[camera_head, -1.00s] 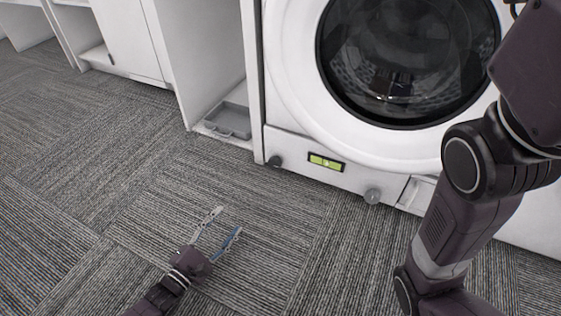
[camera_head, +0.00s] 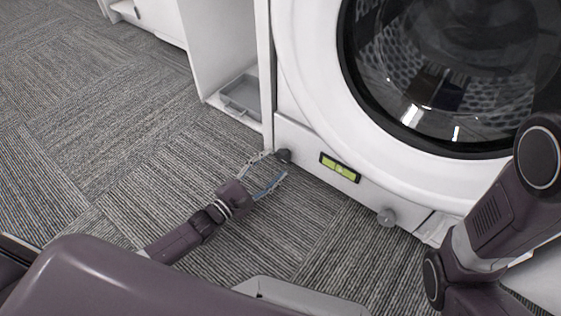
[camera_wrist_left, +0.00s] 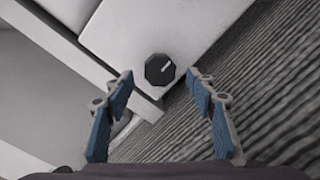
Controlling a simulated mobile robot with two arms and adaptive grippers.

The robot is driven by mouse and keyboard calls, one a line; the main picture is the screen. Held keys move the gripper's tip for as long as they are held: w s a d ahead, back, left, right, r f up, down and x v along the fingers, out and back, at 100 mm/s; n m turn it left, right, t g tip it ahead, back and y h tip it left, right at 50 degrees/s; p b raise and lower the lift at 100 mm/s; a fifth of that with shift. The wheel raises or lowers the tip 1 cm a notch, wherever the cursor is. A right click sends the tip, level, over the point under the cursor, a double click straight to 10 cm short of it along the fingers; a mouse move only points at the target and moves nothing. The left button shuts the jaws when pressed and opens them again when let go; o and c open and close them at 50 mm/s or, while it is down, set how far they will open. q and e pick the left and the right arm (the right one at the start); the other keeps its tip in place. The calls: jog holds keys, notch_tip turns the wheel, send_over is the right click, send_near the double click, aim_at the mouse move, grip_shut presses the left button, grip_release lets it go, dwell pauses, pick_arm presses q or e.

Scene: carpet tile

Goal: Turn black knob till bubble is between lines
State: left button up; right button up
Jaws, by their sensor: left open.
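The black knob (camera_head: 284,156) sits low on the white front panel of the washing machine, left of the level. In the left wrist view the dark knob (camera_wrist_left: 159,69) shows a light pointer line towards its upper right. My left gripper (camera_head: 273,168) is open, with its fingertips close to the knob; the left wrist view shows the knob ahead of and between the spread fingers (camera_wrist_left: 163,88), not gripped. The green bubble level (camera_head: 340,168) is in a black frame on the panel; its bubble is too small to place against the lines. My right gripper is out of view.
The washing machine's round door (camera_head: 357,92) is above. A white cabinet (camera_head: 222,50) with a grey tray (camera_head: 240,95) stands to the left. Carpet (camera_head: 110,140) before the machine is open.

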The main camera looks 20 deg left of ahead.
aim_at(280, 159)
pick_arm(q)
jog(key=shift+b+x, duration=0.55)
jog(key=shift+x, duration=0.6)
jog(key=shift+w+d, duration=0.2)
jog(key=shift+w, duration=0.35)
jog(key=shift+c, duration=0.5)
jog(key=c, duration=1)
